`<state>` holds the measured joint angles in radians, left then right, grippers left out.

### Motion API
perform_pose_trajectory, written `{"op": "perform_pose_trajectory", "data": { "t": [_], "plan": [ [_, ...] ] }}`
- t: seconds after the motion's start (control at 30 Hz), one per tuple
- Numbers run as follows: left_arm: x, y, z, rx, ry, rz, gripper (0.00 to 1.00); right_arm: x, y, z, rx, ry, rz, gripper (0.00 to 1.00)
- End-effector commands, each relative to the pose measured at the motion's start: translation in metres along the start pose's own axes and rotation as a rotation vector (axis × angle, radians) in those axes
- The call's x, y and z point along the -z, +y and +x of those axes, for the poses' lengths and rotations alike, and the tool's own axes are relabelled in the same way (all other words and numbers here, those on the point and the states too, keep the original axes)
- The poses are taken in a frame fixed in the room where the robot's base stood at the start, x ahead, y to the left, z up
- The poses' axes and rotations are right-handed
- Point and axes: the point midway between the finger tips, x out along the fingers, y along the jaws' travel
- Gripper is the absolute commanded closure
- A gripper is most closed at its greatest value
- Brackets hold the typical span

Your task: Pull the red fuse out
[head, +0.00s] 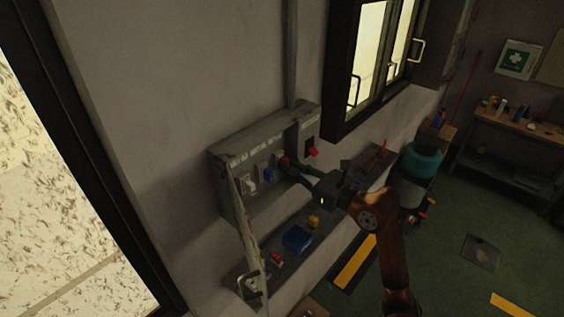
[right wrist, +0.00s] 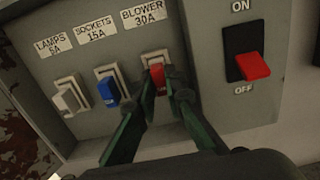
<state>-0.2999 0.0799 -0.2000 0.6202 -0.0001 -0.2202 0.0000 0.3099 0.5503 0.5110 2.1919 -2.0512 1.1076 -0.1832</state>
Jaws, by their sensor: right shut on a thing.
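The red fuse (right wrist: 158,79) sits in its white holder under the label "BLOWER 30A" in the right wrist view. My right gripper (right wrist: 162,97) is shut on it, with one green finger on each side. In the head view my right gripper (head: 290,165) reaches to the front of the grey fuse box (head: 232,161) on the wall and partly hides the red fuse (head: 284,160). Left of it in the box are a blue fuse (right wrist: 108,91) and a white fuse (right wrist: 69,100). My left gripper is not in view.
A red-levered switch (right wrist: 253,66) marked ON and OFF is close to the right of the fuse; its lever slants down towards OFF. The box's open door (head: 239,220) hangs at its left. Below, a shelf (head: 285,268) holds a blue tray (head: 297,238) and small items.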

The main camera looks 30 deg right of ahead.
Motion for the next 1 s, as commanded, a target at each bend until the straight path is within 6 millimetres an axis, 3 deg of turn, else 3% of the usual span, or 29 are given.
{"op": "perform_pose_trajectory", "data": {
  "t": [1.0],
  "plan": [
    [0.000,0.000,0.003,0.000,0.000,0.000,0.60,0.000,0.000,-0.021,0.001,0.000,-0.001,1.00]
  ]
}}
